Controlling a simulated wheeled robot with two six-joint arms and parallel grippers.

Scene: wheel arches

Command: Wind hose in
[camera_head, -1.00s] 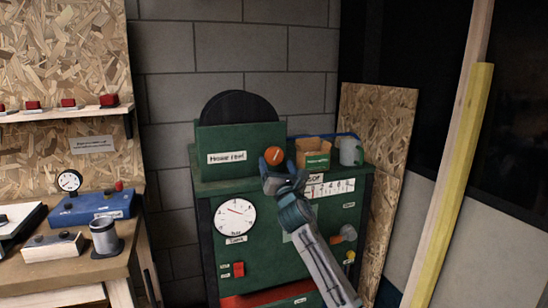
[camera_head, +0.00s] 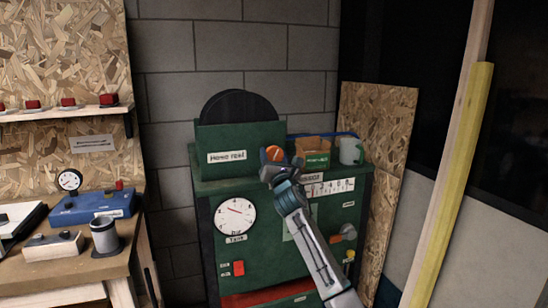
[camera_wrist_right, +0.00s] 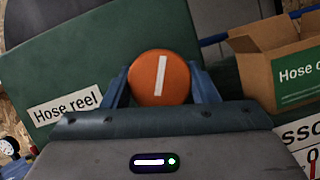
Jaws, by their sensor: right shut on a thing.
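The green hose reel unit (camera_head: 212,140) stands against the block wall, with a black round drum (camera_head: 240,104) rising behind its labelled panel. An orange round knob (camera_head: 274,154) sits at the right end of that panel. My right gripper (camera_head: 273,167) is shut on the knob, one blue finger on each side. In the right wrist view the knob (camera_wrist_right: 160,78) sits between the fingers, its white line nearly upright and leaning slightly right. The hose itself does not show clearly. My left gripper is not in view.
An open cardboard box (camera_head: 313,146) and a grey mug (camera_head: 351,151) stand right of the knob. Below are a dial (camera_head: 235,217), a number strip (camera_head: 330,188) and a red switch (camera_head: 238,268). A workbench (camera_head: 75,278) is at left, a yellow post (camera_head: 450,180) at right.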

